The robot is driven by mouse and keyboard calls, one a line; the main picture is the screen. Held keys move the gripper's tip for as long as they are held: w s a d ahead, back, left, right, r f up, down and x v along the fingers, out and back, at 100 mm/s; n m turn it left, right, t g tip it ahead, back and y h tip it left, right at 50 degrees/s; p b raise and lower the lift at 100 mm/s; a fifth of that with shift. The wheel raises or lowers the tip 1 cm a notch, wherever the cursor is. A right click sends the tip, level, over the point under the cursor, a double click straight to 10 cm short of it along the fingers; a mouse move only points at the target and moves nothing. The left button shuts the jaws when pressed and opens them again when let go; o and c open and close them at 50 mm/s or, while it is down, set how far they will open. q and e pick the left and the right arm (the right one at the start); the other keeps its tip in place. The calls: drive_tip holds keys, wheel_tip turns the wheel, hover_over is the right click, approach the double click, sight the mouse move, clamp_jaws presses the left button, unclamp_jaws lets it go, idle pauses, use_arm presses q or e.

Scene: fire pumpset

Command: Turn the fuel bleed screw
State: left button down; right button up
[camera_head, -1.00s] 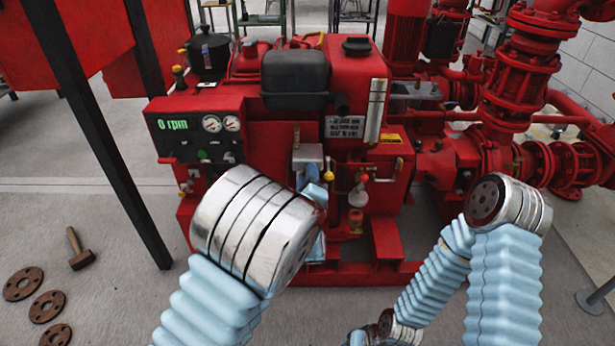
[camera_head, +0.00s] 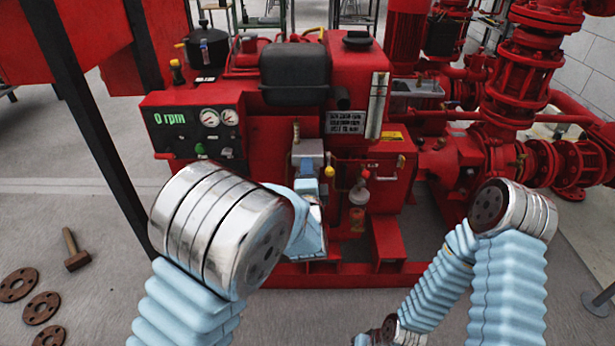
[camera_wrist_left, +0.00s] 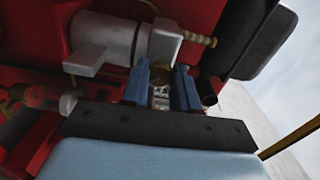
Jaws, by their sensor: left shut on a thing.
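The fuel bleed screw (camera_wrist_left: 162,74) is a small brass-coloured knob on the light metal fuel unit, seen in the left wrist view. My left gripper (camera_wrist_left: 162,88) has its two blue fingers on either side of the screw and is shut on it. In the head view my left gripper (camera_head: 307,174) reaches up to the grey metal block (camera_head: 308,150) on the red engine's front. The screw itself is hidden there by the fingers. My right arm comes in at the lower right, but its gripper does not show.
The panel (camera_head: 197,128) reading 0 rpm is left of the block. A yellow knob (camera_head: 329,171) and a clear bowl (camera_head: 359,195) are close to its right. A black post (camera_head: 95,130) stands left of my left arm. A hammer (camera_head: 75,250) lies on open floor.

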use_arm(q)
drive_tip(key=n, duration=0.1)
drive_tip(key=n+b, duration=0.2)
drive_tip(key=shift+f+n, duration=0.25)
drive_tip(key=shift+n, duration=0.15)
drive_tip(key=n+b, duration=0.3)
drive_tip(key=n, duration=0.2)
drive_tip(key=shift+n+b, duration=1)
drive_tip(key=shift+n, duration=0.5)
drive_tip(key=shift+r, duration=0.1)
drive_tip(key=c, duration=0.8)
unclamp_jaws()
drive_tip(key=shift+r, duration=0.1)
drive_tip(key=shift+c, duration=0.2)
drive_tip(key=shift+d, duration=0.1)
